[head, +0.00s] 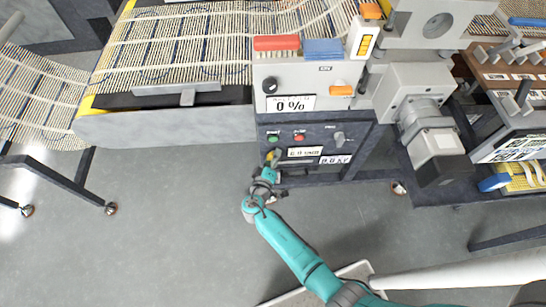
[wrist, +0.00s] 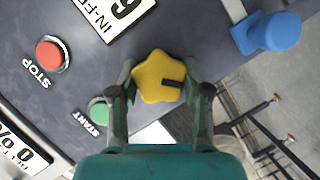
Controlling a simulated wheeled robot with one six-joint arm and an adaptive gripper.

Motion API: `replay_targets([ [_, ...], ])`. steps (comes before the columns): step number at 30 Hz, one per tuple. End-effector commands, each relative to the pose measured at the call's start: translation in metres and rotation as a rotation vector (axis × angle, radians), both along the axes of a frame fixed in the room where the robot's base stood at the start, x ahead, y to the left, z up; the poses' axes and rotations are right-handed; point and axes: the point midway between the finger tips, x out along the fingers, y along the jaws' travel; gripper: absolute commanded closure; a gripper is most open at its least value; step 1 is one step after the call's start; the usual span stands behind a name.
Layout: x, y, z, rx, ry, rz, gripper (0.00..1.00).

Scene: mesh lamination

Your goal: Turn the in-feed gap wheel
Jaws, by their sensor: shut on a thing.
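The in-feed gap wheel is a yellow, lobed knob (wrist: 158,77) with a dark slot mark, on the dark panel beside a label that reads "IN-FE" in the wrist view. My gripper (wrist: 160,90) is shut on it, one finger at each side. In the head view my gripper (head: 267,172) is at the lower left of the control panel, and the knob (head: 272,155) shows small and partly covered there. A white display (head: 304,152) sits right of the knob.
A green START button (wrist: 98,110) and a red STOP button (wrist: 52,54) sit close to my gripper. A blue knob (wrist: 270,33) sticks out at the right of the wrist view. Grey floor (head: 180,220) is open in front of the machine.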

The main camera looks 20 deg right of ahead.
Motion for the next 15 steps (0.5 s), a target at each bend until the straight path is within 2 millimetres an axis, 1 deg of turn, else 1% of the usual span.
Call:
replay_targets([
  [6,0.0008,0.0013,-0.0009,-0.183,0.06,0.001,0.88],
  [15,0.0007,0.0015,-0.0019,-0.373,0.121,0.002,0.88],
])
